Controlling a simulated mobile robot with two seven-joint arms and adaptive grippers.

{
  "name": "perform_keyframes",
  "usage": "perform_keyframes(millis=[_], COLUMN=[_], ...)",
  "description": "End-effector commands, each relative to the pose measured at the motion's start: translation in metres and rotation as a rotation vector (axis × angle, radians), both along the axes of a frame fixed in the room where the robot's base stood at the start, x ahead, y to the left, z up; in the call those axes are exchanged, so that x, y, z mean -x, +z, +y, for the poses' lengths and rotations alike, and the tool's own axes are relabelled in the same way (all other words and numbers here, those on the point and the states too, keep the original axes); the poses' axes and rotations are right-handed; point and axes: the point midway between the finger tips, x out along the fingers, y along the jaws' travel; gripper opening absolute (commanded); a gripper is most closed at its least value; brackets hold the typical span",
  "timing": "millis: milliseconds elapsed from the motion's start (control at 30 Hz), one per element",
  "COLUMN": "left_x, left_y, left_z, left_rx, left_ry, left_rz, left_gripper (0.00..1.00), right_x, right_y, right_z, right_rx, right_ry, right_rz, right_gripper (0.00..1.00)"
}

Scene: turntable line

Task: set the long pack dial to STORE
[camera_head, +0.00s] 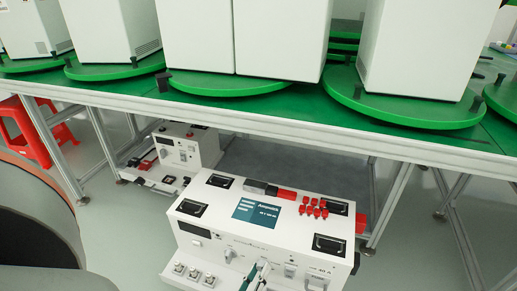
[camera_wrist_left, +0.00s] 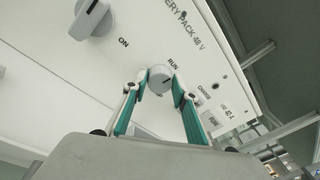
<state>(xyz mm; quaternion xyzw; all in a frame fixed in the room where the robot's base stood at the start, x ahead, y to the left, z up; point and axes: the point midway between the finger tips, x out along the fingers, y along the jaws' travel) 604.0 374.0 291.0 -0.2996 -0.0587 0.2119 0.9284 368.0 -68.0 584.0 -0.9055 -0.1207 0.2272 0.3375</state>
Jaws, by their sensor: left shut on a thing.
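The long white pack (camera_head: 290,230) stands on the floor in front of the green line. It has a blue-green label and black recessed handles on top. In the left wrist view a small round grey dial (camera_wrist_left: 160,74) sits on its white face, with "RUN" printed beside it and a dark pointer mark facing roughly that word. No STORE lettering is readable. My left gripper (camera_head: 259,274) reaches the pack's front face. In the wrist view its green-backed fingers (camera_wrist_left: 158,88) are closed on the dial from both sides. My right gripper is not in view.
A larger grey knob (camera_wrist_left: 92,18) marked "ON" is near the dial. Red parts (camera_head: 313,207) lie on the pack's top. A smaller white unit (camera_head: 186,147) stands under the green table (camera_head: 300,108), which carries white cabinets on turntables. A red stool (camera_head: 35,130) is at left.

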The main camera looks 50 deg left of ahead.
Motion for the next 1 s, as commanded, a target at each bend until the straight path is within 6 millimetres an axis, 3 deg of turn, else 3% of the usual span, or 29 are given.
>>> perform_keyframes(millis=[1000], left_x=[-0.005], left_y=[0.006], left_z=[-0.001], left_rx=[-0.764], left_ry=[0.003], left_rz=[0.462], left_gripper=[0.06], right_x=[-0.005], right_y=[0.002], right_z=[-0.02], right_rx=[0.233], right_ry=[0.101], right_rz=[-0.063], right_gripper=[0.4])
